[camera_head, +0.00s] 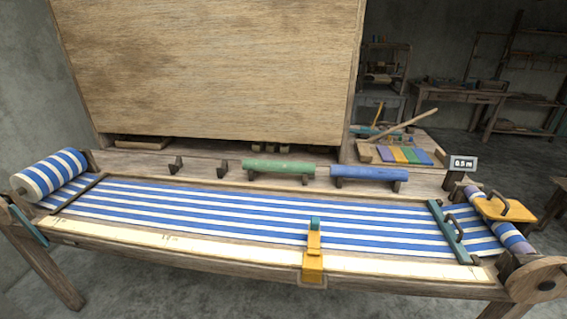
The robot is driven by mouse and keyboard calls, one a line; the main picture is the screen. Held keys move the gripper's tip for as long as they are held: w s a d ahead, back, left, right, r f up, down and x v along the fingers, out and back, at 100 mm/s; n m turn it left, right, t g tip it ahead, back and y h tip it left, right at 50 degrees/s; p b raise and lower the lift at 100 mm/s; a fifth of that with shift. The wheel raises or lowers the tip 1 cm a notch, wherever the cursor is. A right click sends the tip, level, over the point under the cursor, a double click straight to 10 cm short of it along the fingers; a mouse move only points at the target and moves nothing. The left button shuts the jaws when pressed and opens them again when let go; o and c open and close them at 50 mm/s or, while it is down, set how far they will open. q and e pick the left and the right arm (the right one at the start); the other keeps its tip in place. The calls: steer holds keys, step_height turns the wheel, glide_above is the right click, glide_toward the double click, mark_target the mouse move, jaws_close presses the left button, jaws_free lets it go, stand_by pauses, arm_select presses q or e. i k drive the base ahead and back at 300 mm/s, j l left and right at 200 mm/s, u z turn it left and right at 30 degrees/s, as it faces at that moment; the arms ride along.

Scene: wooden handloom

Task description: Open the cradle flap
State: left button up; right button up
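A yellow-orange flap (490,209) with a dark arched handle (506,199) is at the loom's right end. It lies nearly flat across the striped cloth roll (513,236) there and covers the roll's middle. This looks like the cradle flap, in a lowered position. The roll's ends show on both sides of it. Neither of my grippers is in view.
Blue-and-white cloth (260,212) spans the loom from the left roll (48,173). A teal bar (447,233) with a handle crosses it near the flap. A yellow clamp (313,262) sits on the front edge. A wooden wheel (537,280) is at front right; a small display (462,163) stands behind.

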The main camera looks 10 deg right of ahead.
mark_target(501, 208)
steer(key=z, duration=1.85)
